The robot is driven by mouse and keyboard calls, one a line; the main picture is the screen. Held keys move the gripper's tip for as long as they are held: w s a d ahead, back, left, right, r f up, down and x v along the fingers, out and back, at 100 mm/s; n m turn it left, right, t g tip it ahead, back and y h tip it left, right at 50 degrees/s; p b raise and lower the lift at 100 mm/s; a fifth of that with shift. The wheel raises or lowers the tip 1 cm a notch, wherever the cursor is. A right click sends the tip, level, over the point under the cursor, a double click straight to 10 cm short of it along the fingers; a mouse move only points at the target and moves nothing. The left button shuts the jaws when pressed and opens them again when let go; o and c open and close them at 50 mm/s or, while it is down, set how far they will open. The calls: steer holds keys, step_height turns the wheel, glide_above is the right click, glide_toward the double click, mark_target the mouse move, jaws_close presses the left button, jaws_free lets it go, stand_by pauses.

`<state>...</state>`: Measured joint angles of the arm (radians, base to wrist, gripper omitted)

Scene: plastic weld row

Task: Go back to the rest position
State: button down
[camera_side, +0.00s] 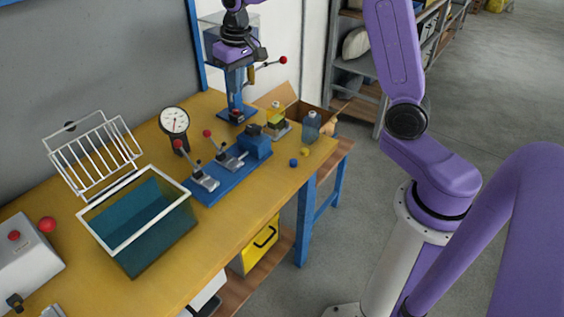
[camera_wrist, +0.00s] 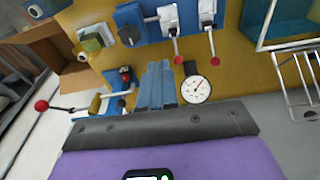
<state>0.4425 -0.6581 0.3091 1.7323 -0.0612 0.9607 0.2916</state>
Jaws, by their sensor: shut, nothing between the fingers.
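My gripper (camera_wrist: 157,70) shows in the wrist view as two blue-grey fingers side by side, closed together with nothing between them. The fingers point away from the camera toward the yellow bench top. In the side view, my purple wrist is at the top, in front of the blue lever press (camera_side: 236,103) at the far end of the bench. There the fingers are hard to tell from the press behind them.
An open cardboard box (camera_side: 285,97) stands behind. The bench's front strip is mostly clear.

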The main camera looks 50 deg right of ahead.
steer(key=s+a+n, duration=0.3)
steer(key=s+a, duration=0.1)
steer(key=s, duration=0.5)
steer(key=s+a+n, duration=0.3)
steer(key=s+n, duration=0.1)
steer(key=s, duration=0.5)
steer(key=s+d+f+n, duration=0.1)
steer(key=s+n, duration=0.2)
steer(key=s, duration=0.5)
steer(key=s+d+f+n+g, duration=0.1)
steer(key=s+d+n, duration=0.1)
steer(key=s, duration=0.6)
steer(key=shift+s+d+f+n+y, duration=0.2)
steer(key=shift+n+y, duration=0.1)
steer(key=shift+n, duration=0.3)
